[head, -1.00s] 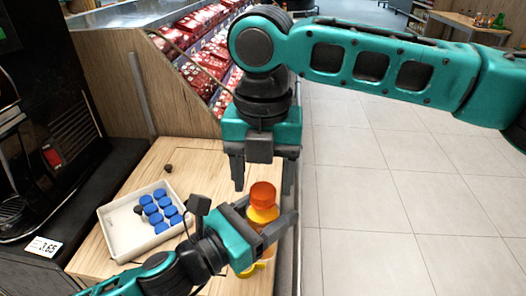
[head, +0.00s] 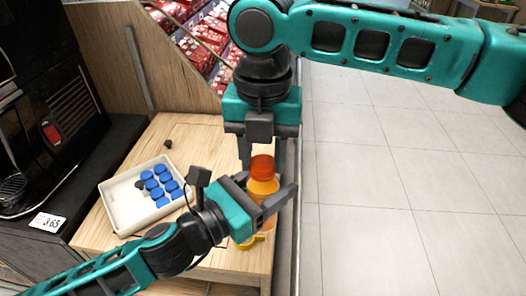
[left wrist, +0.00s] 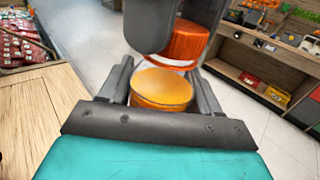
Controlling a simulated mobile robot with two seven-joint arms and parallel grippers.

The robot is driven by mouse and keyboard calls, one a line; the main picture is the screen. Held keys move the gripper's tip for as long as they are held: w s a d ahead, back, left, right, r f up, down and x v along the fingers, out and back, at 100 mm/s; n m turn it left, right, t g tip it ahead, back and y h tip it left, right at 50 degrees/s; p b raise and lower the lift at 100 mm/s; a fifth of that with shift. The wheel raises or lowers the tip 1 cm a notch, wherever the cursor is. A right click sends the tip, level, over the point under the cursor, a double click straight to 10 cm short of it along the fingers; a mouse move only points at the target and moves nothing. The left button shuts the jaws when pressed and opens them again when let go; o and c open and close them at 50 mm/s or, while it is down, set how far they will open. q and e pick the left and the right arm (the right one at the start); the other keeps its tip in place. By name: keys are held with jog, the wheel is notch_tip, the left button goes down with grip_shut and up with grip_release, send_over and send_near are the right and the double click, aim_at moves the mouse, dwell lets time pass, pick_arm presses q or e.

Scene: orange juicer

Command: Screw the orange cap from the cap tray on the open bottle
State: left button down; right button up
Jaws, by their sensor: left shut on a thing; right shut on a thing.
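The bottle of orange juice (head: 264,187) stands upright near the right edge of the wooden counter. My left gripper (head: 268,200) is shut around its upper body. In the left wrist view the bottle's orange shoulder (left wrist: 162,88) sits between the left fingers. The orange cap (head: 262,166) is at the top of the bottle and also shows in the left wrist view (left wrist: 186,42), above a pale rim. My right gripper (head: 262,157) reaches down from above and is shut on the cap. I cannot tell how far the cap is threaded.
The white cap tray (head: 122,220) with several blue caps (head: 161,186) is on the counter to the left. A small dark object (head: 168,144) lies farther back. Open floor is right.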

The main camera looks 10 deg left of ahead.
jog(key=shift+c, duration=0.6)
jog(key=m, duration=0.3)
jog(key=shift+m, duration=0.4)
jog(key=m, duration=0.3)
jog(key=shift+m, duration=0.3)
jog(key=m, duration=1.1)
jog(key=shift+f, duration=0.1)
jog(key=m, duration=0.3)
jog(key=shift+m, duration=0.4)
jog(key=m, duration=0.3)
jog(key=shift+m, duration=0.3)
jog(key=m, duration=0.5)
jog(key=o, duration=1.2)
jog(key=shift+o, duration=0.2)
notch_tip(320, 180, up, 12)
